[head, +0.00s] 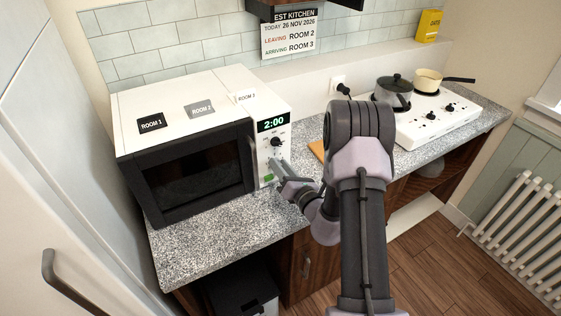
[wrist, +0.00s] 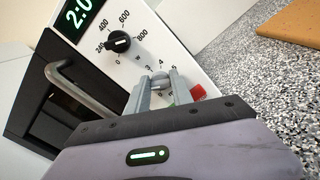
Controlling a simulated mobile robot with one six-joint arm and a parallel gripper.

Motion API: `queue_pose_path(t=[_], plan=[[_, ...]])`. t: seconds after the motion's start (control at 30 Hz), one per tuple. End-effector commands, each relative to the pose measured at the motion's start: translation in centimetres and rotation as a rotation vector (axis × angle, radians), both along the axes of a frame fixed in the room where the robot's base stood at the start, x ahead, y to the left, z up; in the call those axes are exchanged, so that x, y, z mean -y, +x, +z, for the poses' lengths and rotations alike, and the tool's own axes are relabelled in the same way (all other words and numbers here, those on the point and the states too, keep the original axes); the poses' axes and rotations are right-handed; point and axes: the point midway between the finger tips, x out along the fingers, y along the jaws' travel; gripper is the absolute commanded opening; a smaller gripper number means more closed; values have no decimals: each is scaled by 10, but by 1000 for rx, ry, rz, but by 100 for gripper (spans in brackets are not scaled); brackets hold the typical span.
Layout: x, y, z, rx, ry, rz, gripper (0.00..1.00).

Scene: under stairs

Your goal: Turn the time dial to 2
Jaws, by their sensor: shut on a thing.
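The microwave (head: 185,150) stands on the counter, white with a dark door. Its display (head: 271,124) reads 2:00, and the wrist view shows part of the display (wrist: 78,14). The upper black dial (wrist: 118,42) is marked 0 to 800. Below it, small numbers including 3, 4 and 5 show around my gripper's fingertips. My gripper (wrist: 158,84) is shut on the lower dial, the time dial; the fingers hide it, so I cannot read its pointer. In the head view, my gripper (head: 277,164) reaches the lower control panel.
The microwave's door handle (wrist: 78,85) is close to the left of my fingers. A red button (wrist: 198,92) is just right of them. A hob (head: 430,115) with a dark pot (head: 393,90) and a cream pan (head: 428,80) stands farther right. Speckled counter is free in front.

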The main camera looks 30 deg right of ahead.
Motion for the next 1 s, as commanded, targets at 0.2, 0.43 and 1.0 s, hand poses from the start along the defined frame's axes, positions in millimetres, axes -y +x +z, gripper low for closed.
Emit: queue_pose_path(t=[0.2,0.43,1.0], plan=[[1,0,0,-7,131,0,0],[1,0,0,-9,214,0,0],[1,0,-2,-11,247,0,0]])
